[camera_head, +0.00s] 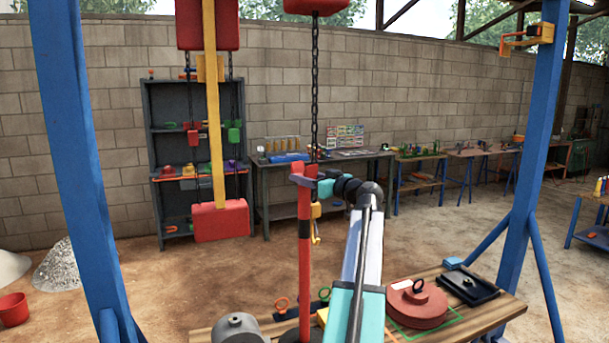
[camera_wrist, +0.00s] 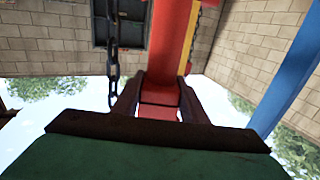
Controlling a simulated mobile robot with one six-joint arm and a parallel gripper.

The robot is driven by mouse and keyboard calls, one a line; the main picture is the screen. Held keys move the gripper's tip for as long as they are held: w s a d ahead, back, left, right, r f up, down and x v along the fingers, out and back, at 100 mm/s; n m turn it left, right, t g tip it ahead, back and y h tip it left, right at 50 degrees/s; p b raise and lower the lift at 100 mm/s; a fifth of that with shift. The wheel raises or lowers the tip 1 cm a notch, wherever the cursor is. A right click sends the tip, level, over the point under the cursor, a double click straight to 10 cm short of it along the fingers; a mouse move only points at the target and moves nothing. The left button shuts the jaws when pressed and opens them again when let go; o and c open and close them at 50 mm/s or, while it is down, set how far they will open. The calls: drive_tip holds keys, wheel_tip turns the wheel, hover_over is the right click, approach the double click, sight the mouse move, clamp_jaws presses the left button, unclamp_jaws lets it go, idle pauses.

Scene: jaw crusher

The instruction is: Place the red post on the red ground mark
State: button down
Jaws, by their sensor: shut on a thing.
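The red post (camera_head: 305,262) stands upright in the middle of the head view, with a dark band partway down and a dark base at the lower picture edge. My gripper (camera_head: 304,181) is shut on the post near its top. In the wrist view the red post (camera_wrist: 172,40) runs between the fingers of my gripper (camera_wrist: 159,98). I cannot tell whether the base touches the ground. I see no red ground mark in either view.
A wooden table (camera_head: 474,322) with a red round weight (camera_head: 416,303) is at the lower right. A chain (camera_head: 315,90) with a yellow hook (camera_head: 316,212) hangs close to the post. A red block (camera_head: 221,221) on a yellow bar hangs left. Blue frame legs (camera_head: 75,150) flank the scene.

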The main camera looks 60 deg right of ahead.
sight(308, 192)
drive_tip(key=shift+r, duration=0.15)
drive_tip(key=shift+f+p, duration=0.35)
drive_tip(key=shift+f, duration=0.75)
drive_tip(key=shift+f+b, duration=0.3)
drive_tip(key=shift+f, duration=1)
drive_tip(key=c, duration=1.1)
unclamp_jaws()
drive_tip(key=shift+f, duration=0.15)
drive_tip(key=shift+p, duration=0.6)
